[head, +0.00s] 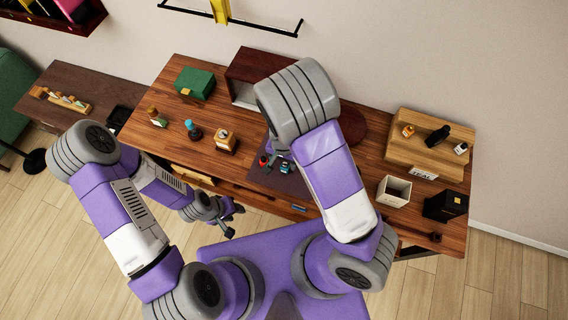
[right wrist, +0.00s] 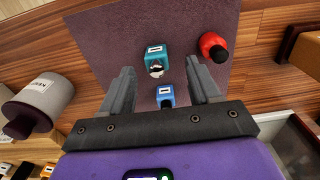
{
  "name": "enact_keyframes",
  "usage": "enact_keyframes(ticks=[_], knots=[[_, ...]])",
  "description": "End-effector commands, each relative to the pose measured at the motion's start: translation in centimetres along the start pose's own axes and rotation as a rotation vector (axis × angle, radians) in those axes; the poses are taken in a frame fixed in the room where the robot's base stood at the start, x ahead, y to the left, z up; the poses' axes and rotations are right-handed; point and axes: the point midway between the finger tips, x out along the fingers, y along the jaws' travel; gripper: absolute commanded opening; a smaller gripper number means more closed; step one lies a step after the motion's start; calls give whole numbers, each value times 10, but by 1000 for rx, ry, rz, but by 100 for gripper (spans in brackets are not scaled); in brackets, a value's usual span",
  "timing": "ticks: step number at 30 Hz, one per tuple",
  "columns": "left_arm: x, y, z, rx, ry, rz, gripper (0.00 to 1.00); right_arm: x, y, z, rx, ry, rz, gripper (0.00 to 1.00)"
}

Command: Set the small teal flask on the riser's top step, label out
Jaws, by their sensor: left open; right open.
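In the right wrist view a teal flask (right wrist: 155,58) with a white label lies or stands on a dark mat (right wrist: 105,50); I cannot tell which. It also shows in the head view (head: 286,168), partly hidden by my right arm. My right gripper (right wrist: 160,76) is open and empty above the mat, its fingers either side of a small blue flask (right wrist: 166,96), with the teal flask just beyond the fingertips. The wooden riser (head: 405,153) stands at the right of the desk with several small bottles and a label card. My left gripper (head: 228,217) is open, off the desk's front edge.
A red bottle (right wrist: 212,46) stands close right of the teal flask in the wrist view. A cream open box (head: 393,191) and a black box (head: 445,205) stand before the riser. Several bottles and a green box (head: 194,82) occupy the desk's left half.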

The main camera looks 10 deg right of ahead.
Motion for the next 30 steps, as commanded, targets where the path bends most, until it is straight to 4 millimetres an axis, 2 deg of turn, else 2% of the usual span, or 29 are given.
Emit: enact_keyframes(ticks=[3, 8, 17, 20, 27, 30], knots=[[6, -2, 0, 0, 0, 0, 43, 21, 4, -1, 3, -2, 3, 62], [11, -4, -1, 0, 0, 0, 43, 42, 4, -1, 0, -1, 1, 62], [11, -4, -1, 0, 1, 0, 43, 46, 4, -1, -1, 1, -1, 62], [11, -4, -1, 0, 1, 0, 43, 46, 4, -1, -1, 1, -1, 49], [11, -4, -1, 0, 1, 0, 43, 46, 4, -1, -1, 1, 0, 13], [11, -4, -1, 0, 1, 0, 43, 46, 4, -1, -1, 1, 0, 1]])
